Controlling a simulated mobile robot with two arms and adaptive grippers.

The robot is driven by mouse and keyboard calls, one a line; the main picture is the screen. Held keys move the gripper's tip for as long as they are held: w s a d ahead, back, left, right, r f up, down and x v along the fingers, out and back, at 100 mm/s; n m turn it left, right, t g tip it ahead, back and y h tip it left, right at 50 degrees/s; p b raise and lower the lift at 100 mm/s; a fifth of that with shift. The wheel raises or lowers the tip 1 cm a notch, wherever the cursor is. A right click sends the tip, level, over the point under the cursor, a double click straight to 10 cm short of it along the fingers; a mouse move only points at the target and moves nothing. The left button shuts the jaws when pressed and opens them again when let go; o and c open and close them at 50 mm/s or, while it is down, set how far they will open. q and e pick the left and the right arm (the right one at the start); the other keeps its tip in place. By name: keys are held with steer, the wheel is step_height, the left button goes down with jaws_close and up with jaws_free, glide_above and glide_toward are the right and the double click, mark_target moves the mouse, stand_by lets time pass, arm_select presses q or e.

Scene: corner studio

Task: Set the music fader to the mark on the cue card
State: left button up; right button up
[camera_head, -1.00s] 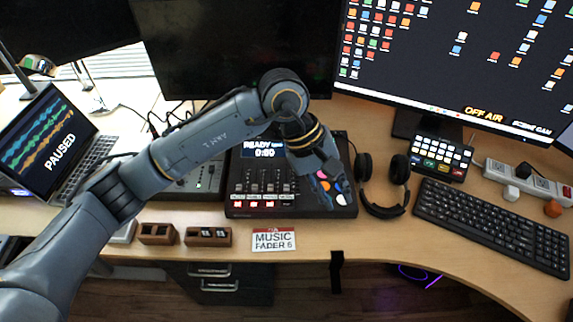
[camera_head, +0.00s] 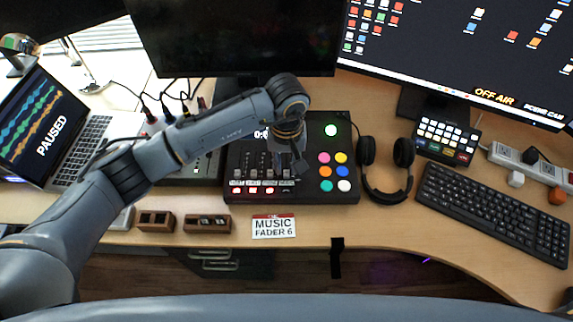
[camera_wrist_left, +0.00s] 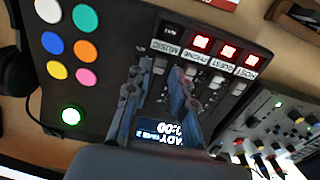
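The audio console (camera_head: 313,142) lies on the desk with a row of faders at its left. The cue card (camera_head: 274,227), reading "MUSIC FADER 6", lies in front of the console. My right gripper is not in view.
Coloured buttons (camera_head: 342,158) sit right of the faders. Headphones (camera_head: 387,190) and a keyboard (camera_head: 492,212) are farther right. A second mixer (camera_head: 207,168) and a laptop (camera_head: 80,150) are left. Small wooden blocks (camera_head: 207,224) lie near the front edge.

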mark_target(286, 174)
arm_select(q)
steer(key=shift+f, duration=1.05)
jaws_close()
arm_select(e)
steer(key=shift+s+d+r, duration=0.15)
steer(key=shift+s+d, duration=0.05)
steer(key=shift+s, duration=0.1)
